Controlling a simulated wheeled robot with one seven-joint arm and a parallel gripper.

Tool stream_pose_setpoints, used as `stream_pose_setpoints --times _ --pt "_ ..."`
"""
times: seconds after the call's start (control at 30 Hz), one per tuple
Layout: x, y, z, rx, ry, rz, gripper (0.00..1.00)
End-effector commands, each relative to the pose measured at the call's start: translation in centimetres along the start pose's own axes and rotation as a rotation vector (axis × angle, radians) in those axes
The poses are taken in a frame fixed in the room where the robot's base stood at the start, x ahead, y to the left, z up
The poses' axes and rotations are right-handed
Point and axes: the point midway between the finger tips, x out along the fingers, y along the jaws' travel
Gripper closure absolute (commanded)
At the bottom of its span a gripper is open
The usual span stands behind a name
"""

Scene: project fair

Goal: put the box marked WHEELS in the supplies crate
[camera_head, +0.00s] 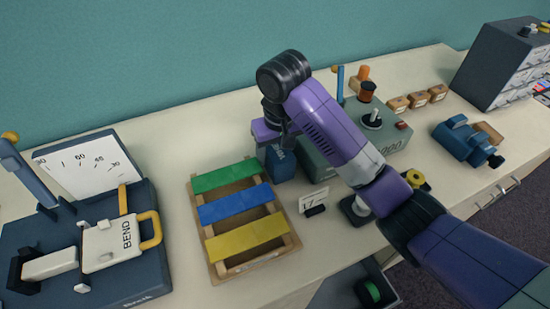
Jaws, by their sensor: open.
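My gripper (274,139) points down behind the colour-striped frame, beside a dark blue block or box (280,165) with pale lettering too small to read. I cannot tell whether its fingers touch it; the arm hides part of this spot. Three small tan boxes stand in a row at the back right: a left one (397,104), a middle one (418,99) and a right one (437,92). Their labels are too small to read, so I cannot tell which box is marked WHEELS. A dark open container (387,281) at the front edge holds a green ring; no supplies label shows.
The wooden frame (229,268) with green, blue and yellow strips lies centre left. A BEND rig (146,279) fills the left. A grey machine (396,143) stands behind my arm. A blue clamp-like device (461,139) and dark drawer cabinet (491,63) are at right.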

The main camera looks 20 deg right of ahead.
Motion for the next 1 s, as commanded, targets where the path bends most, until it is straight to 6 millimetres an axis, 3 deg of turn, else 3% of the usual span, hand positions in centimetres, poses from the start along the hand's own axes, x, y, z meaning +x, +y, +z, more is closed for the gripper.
stream_pose_setpoints --times 0.27,0.53,0.6,1.0 --pt "0.6 0.1 -0.1 0.0 0.002 0.0 0.42" --pt "0.5 0.0 -0.1 0.0 0.002 0.0 0.93" --pt "0.5 0.1 -0.1 0.0 0.003 0.0 1.0" --pt "-0.8 0.0 -0.3 -0.001 0.005 0.0 1.0"
